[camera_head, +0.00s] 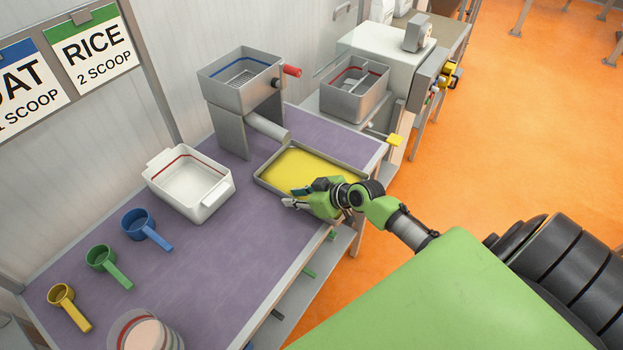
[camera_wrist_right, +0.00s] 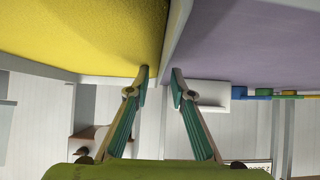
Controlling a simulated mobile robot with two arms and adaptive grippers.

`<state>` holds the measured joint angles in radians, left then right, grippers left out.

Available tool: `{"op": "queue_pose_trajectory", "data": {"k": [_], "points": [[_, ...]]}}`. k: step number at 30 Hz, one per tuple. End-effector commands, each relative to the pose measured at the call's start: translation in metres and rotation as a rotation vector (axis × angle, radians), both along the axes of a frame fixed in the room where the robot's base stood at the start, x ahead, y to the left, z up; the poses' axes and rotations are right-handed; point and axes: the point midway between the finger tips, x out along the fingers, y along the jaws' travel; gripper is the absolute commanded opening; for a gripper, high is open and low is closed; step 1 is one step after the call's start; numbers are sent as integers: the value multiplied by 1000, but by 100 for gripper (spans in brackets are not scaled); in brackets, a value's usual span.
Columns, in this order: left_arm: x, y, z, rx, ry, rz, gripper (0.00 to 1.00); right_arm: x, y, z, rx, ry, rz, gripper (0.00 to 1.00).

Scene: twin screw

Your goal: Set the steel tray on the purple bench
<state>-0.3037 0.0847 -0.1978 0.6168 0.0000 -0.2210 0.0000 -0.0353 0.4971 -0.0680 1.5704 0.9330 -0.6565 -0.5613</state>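The steel tray (camera_head: 265,180) is shallow and rectangular and full of yellow material (camera_head: 300,168). It is at the right end of the purple bench (camera_head: 245,235), below a dispenser's spout; I cannot tell whether it rests flat or is slightly raised. My right gripper (camera_head: 297,197) is at the tray's near side. In the right wrist view, the fingertips (camera_wrist_right: 161,73) are close together on either side of the tray's wall (camera_wrist_right: 172,40), one over the yellow material, one outside, seemingly clamping it. The gripper hides part of the near rim. My left gripper is not in view.
A dispenser (camera_head: 240,80) with a red knob stands behind the tray. A white bin (camera_head: 190,185), blue (camera_head: 145,228), green (camera_head: 105,262) and yellow (camera_head: 68,302) scoops and a clear container (camera_head: 145,330) occupy the bench's left. A machine (camera_head: 390,55) stands beyond. Orange floor lies right.

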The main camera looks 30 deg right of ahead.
Motion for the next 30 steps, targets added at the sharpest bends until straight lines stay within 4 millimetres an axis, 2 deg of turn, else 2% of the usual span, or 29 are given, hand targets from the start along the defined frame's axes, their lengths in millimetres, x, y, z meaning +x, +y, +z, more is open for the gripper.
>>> {"op": "queue_pose_trajectory", "data": {"k": [4, 12, 15, 30], "points": [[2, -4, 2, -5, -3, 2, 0, 9, 4, -7, 0, 0, 0, 22], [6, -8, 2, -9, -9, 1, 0, 10, 4, -9, -2, 0, 0, 22], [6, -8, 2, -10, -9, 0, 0, 10, 4, -9, -2, 0, 0, 0], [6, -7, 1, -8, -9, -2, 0, 11, 3, -3, -3, -8, 1, 0]]}}
